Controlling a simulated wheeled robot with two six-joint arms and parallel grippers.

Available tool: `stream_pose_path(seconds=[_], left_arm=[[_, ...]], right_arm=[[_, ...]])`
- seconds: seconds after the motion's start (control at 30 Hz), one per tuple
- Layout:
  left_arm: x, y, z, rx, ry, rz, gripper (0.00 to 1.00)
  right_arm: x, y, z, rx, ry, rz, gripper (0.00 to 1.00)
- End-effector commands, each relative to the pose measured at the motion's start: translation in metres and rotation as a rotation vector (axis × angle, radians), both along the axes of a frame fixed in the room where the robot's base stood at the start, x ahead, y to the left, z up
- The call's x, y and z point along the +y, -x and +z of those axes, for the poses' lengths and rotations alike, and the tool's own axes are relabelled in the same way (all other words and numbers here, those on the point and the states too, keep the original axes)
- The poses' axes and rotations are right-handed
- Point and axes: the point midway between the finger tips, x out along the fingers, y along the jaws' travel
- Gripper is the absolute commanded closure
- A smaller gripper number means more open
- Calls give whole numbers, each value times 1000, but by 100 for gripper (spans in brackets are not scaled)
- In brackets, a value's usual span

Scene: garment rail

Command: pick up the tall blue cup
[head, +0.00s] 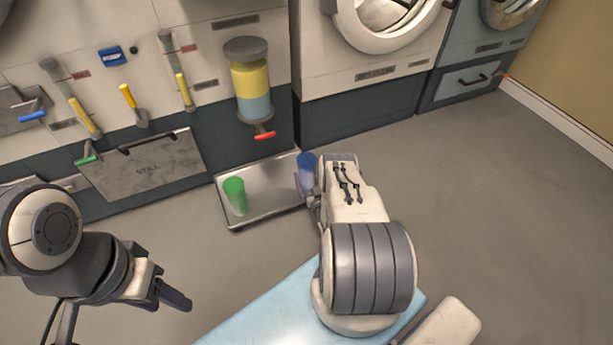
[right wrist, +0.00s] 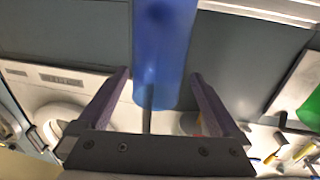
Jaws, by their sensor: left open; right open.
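The tall blue cup (head: 307,165) stands at the right end of a metal tray, partly hidden by my right arm in the head view. In the right wrist view the blue cup (right wrist: 165,45) lies in line with the gap between the two fingers. My right gripper (right wrist: 159,78) is open, with a finger on each side of the cup's line; I cannot tell whether the cup is between the tips or just beyond them. In the head view the right gripper (head: 308,192) is at the cup, mostly covered by the arm. My left gripper (head: 174,296) is open and empty, well away at the lower left.
A green cup (head: 236,195) stands on the left part of the tray (head: 262,214). A light blue surface (head: 262,316) is in front. Open floor lies right.

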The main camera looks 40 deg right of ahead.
Motion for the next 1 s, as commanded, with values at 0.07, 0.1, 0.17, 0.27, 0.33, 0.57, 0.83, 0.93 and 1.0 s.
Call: stream_pose_path(seconds=[0.07,0.1,0.17,0.27,0.33,0.57,0.83,0.93,1.0], left_arm=[[0,0,-12,0,0,0,50],[0,0,-17,0,0,0,50],[0,0,-24,0,0,0,50],[0,0,-30,0,0,0,50],[0,0,-33,0,0,0,50],[0,0,-32,0,0,0,50],[0,0,-32,0,0,0,50],[0,0,-32,0,0,0,50],[0,0,-32,0,0,0,50]], right_arm=[[-5,-10,-4,-3,2,1,0],[-7,-15,-5,-4,3,0,0],[-12,-23,-6,-3,3,-1,0],[-17,-35,-5,-2,3,-1,0],[-20,-40,-4,-2,2,-3,0],[-21,-43,-2,0,0,-3,0],[-21,-43,-2,-1,1,-3,68],[-21,-43,-2,-1,1,-3,68],[-21,-43,-2,-1,1,-3,68]])
